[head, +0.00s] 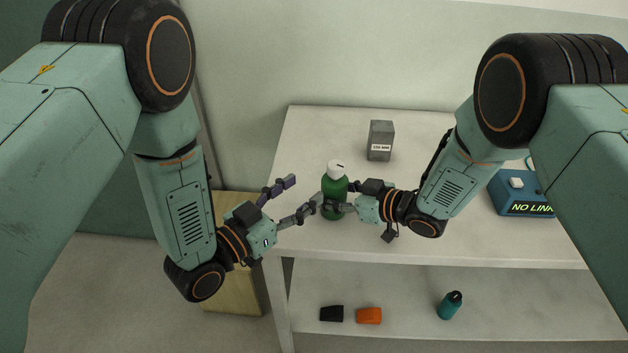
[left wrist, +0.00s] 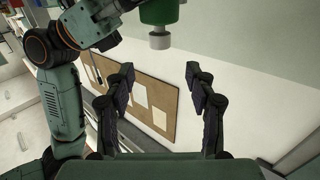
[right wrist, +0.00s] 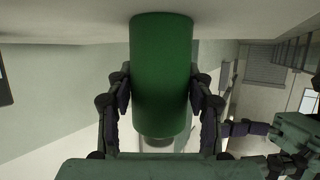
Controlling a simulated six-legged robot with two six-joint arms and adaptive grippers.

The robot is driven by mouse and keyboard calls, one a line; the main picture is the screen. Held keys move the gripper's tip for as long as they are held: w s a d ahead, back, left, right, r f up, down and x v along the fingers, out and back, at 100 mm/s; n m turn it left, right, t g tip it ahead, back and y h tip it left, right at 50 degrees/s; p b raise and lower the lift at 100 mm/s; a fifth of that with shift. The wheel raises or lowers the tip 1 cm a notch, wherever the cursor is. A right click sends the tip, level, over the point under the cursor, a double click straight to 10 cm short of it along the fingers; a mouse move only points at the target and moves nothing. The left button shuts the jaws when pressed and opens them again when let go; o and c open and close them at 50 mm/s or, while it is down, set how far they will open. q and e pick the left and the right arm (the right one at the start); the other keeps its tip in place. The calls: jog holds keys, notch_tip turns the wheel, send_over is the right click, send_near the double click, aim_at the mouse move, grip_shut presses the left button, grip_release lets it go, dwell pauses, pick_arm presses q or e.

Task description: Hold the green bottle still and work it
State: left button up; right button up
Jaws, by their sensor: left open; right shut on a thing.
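The green bottle (head: 334,191) stands upright near the front edge of the white table, with a white cap (head: 337,168) on top. My right gripper (head: 335,198) is shut on the bottle's body from the right; in the right wrist view the green bottle (right wrist: 160,80) sits between both fingers. My left gripper (head: 297,200) is open and empty, just left of the bottle. In the left wrist view the bottle's green body (left wrist: 160,12) and pale cap (left wrist: 160,41) show at the top, beyond the open fingers (left wrist: 160,85) and apart from them.
A grey box (head: 381,140) stands behind the bottle on the white table (head: 300,140). A blue device (head: 520,205) reading "NO LINK" is at the right. The lower shelf holds a black block (head: 332,314), an orange block (head: 369,316) and a teal bottle (head: 450,306).

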pick_arm(q)
jog(key=shift+s+a, duration=0.35)
jog(key=shift+s, duration=0.1)
jog(key=m+g+h, duration=0.6)
jog(key=m+g, duration=0.1)
jog(key=g, duration=0.1)
send_near(328, 169)
jog(key=shift+n, duration=0.3)
jog(key=x, duration=1.1)
jog(key=shift+w+d+f, duration=0.1)
jog(key=shift+w+d, duration=0.1)
jog(key=shift+d, duration=0.15)
